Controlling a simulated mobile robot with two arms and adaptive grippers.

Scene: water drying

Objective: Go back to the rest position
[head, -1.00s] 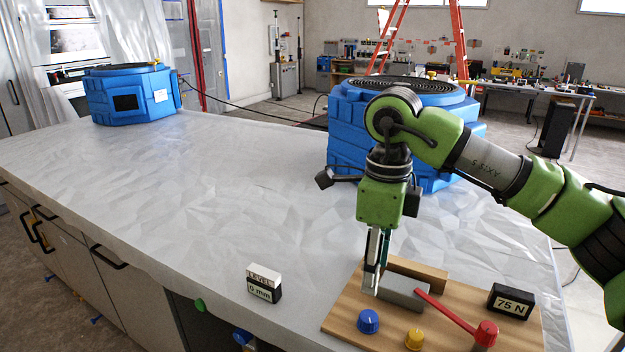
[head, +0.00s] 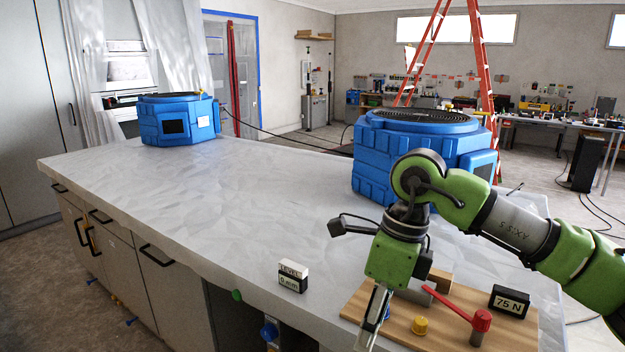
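My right arm comes in from the right, and my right gripper (head: 372,322) hangs tilted down over the left edge of a wooden board (head: 440,335) on the covered counter. Its fingers are seen nearly edge-on, so I cannot tell whether they are open or shut. The board carries a yellow knob (head: 419,325), a red lever (head: 452,304) with a red knob, and a grey block partly hidden behind the gripper. A blue knob is mostly hidden by the fingers. My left gripper is not in view.
A small level display reading 0 mm (head: 292,276) stands left of the board; a 75 N display (head: 509,302) stands on its right. One blue dryer (head: 385,160) stands behind my arm, another (head: 178,120) at the far left. The middle of the counter (head: 230,195) is clear.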

